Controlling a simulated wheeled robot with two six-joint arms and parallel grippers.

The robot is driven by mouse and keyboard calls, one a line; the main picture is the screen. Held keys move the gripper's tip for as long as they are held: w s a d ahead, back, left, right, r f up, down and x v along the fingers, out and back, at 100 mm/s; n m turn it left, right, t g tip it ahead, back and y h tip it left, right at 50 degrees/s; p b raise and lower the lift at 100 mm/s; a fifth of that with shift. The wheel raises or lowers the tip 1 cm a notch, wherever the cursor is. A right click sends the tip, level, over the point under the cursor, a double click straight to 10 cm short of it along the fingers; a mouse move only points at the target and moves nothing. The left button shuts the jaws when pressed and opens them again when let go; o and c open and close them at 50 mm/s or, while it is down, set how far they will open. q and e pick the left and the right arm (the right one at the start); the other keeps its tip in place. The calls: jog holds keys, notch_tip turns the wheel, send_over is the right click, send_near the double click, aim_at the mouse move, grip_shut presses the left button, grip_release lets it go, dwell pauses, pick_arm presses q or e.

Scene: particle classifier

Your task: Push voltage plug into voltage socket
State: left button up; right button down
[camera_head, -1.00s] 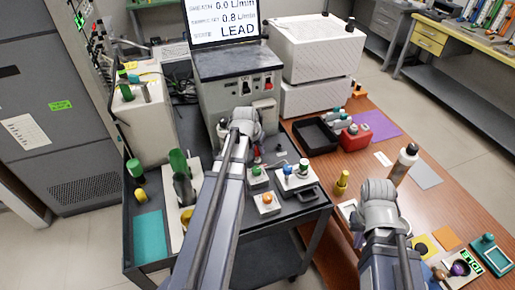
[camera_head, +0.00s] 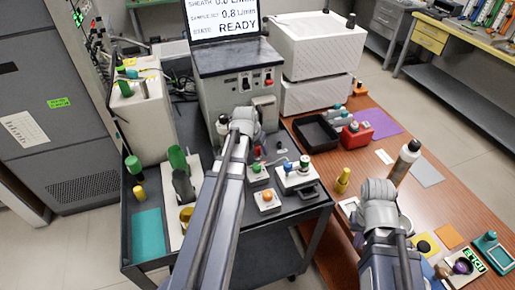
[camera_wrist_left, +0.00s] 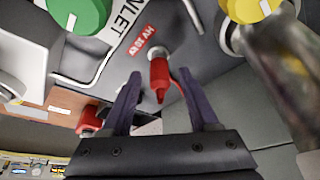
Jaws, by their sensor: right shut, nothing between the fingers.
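The red voltage plug (camera_wrist_left: 160,82) stands against the dark panel beside a red label (camera_wrist_left: 142,40) in the left wrist view. Its upper end meets a pale round fitting at the panel, so the voltage socket is mostly hidden and I cannot tell how deep the plug sits. My left gripper (camera_wrist_left: 158,76) is open, with one finger on each side of the plug and gaps between. In the head view the left wrist (camera_head: 243,122) is at the front of the grey instrument (camera_head: 225,95). My right gripper (camera_head: 359,238) is shut and empty over the wooden table, largely hidden by its wrist.
A green knob (camera_wrist_left: 80,12) and a yellow knob (camera_wrist_left: 250,8) flank the plug. Another red part (camera_wrist_left: 90,118) is left of the left finger. The screen (camera_head: 228,18) reads READY. A small block with an orange button (camera_head: 267,197) is on the cart. A bottle (camera_head: 405,160) stands on the table.

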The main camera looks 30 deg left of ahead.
pick_arm(q)
jog(key=shift+r, duration=0.1)
jog(key=p+v, duration=0.7)
jog(key=shift+r, duration=0.25)
jog(key=shift+s+r, duration=0.1)
jog(key=shift+s, duration=0.05)
dwell(0.6)
